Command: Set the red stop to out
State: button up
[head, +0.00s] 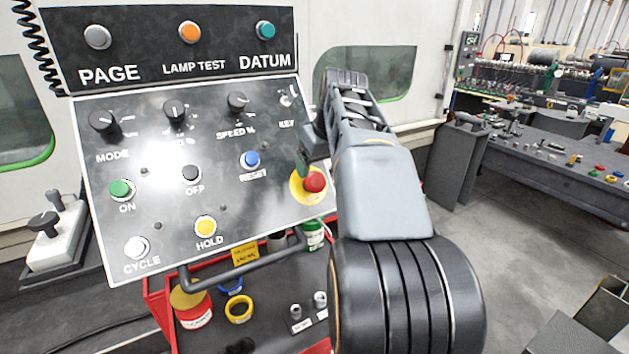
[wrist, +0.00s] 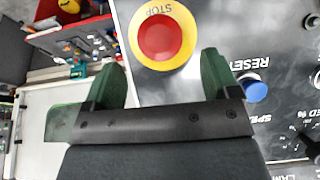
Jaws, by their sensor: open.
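The red stop (head: 314,181) is a round mushroom button on a yellow collar (head: 297,189), at the right side of the sloping control panel. In the wrist view the red stop (wrist: 160,37) faces me, with STOP printed upside down on the collar. My gripper (wrist: 161,60) is open, with its green fingers apart and nothing between them. The button lies beyond the fingertips, roughly centred between them. In the head view my gripper (head: 303,165) is mostly hidden by my arm, just above and left of the button. I cannot tell whether the button is pressed in.
A blue reset button (head: 250,160) sits left of the stop and also shows in the wrist view (wrist: 253,89). The hold button (head: 206,228) is lower left. A bar handle (head: 240,268) runs along the panel's lower edge. A red cart (head: 160,310) with jars stands below.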

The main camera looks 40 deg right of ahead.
aim_at(316, 178)
jog(key=shift+x, duration=3)
jog(key=c, duration=1.3)
jog(key=shift+s+r, duration=0.55)
jog(key=shift+s, duration=0.15)
jog(key=o, duration=1.3)
jog(key=shift+a+r, duration=0.1)
jog(key=v, duration=1.3)
jog(key=shift+r, duration=0.35)
jog(key=shift+s, duration=0.15)
